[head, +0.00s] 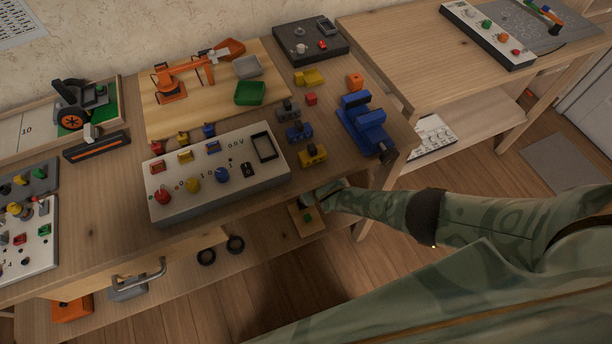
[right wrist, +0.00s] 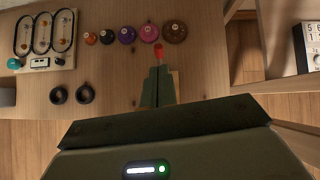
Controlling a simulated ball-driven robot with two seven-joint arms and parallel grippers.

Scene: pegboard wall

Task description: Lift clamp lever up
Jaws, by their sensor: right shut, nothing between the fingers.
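My right gripper (head: 312,196) reaches in from the right, below the front edge of the bench top at the lower shelf. In the right wrist view its fingers (right wrist: 159,76) are together with nothing between them. A small red tip (right wrist: 158,49), which looks like the clamp lever's grip, shows just past the fingertips; I cannot tell whether they touch. A wooden base (head: 307,222) with a green spot lies under the gripper, and a bit of it shows beside the fingers (right wrist: 174,80). The rest of the clamp is hidden by the gripper. My left gripper is not in view.
Two black rings (right wrist: 84,93) and a panel with oval tracks (right wrist: 45,40) lie to the left. A white control box (head: 215,172) and a blue vise (head: 362,122) are on the bench above.

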